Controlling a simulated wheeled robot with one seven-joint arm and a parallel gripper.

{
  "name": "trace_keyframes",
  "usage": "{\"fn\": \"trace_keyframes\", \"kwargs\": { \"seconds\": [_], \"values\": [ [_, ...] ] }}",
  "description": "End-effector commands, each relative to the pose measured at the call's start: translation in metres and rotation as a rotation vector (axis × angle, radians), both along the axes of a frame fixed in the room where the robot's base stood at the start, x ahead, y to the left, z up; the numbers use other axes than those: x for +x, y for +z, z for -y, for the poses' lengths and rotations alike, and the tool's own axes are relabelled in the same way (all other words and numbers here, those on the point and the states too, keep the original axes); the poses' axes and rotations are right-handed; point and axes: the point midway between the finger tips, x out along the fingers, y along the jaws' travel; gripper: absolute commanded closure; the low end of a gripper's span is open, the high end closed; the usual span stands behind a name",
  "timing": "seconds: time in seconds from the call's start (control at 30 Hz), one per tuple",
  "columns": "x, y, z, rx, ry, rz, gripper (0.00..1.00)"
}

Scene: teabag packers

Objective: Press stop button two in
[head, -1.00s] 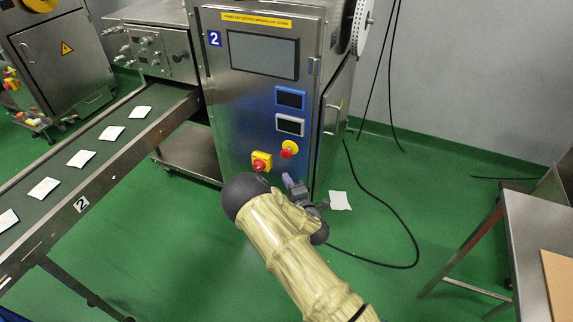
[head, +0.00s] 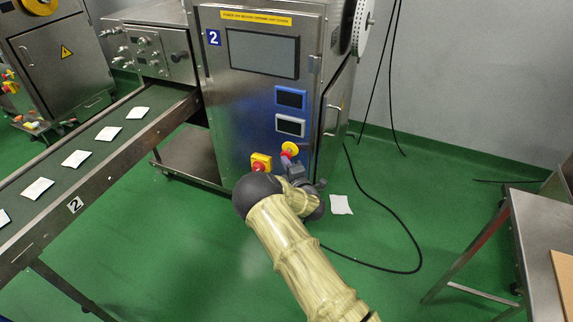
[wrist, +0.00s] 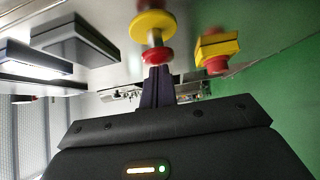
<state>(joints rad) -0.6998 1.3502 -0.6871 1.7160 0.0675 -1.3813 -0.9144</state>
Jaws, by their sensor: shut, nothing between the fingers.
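The stop button on machine 2 is a red mushroom cap on a round yellow disc (head: 290,147). In the wrist view its yellow disc (wrist: 152,24) and red cap (wrist: 157,56) are at the top centre. My gripper (wrist: 157,72) is shut and empty, its fingertips right at the red cap. I cannot tell whether they touch it or whether the cap is pressed in. In the head view my gripper (head: 287,158) partly covers the red cap. A yellow box with a red knob (head: 261,162) is just left of the button; it shows at the right in the wrist view (wrist: 217,46).
The steel machine cabinet (head: 235,110) carries a dark screen (head: 262,54) and two small displays above the button. A conveyor (head: 75,205) with several teabags runs along the left. A steel table (head: 545,235) stands at the right. A black cable (head: 408,232) and a white sheet (head: 341,204) lie on the green floor.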

Motion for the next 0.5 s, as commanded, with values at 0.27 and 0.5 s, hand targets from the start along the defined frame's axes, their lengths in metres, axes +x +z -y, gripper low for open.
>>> {"fn": "trace_keyframes", "kwargs": {
  "seconds": [0.27,0.5],
  "values": [
    [0.021,0.001,0.009,0.001,-0.003,0.003,1.00],
    [0.024,0.003,0.016,0.000,-0.016,0.007,1.00]
  ]
}}
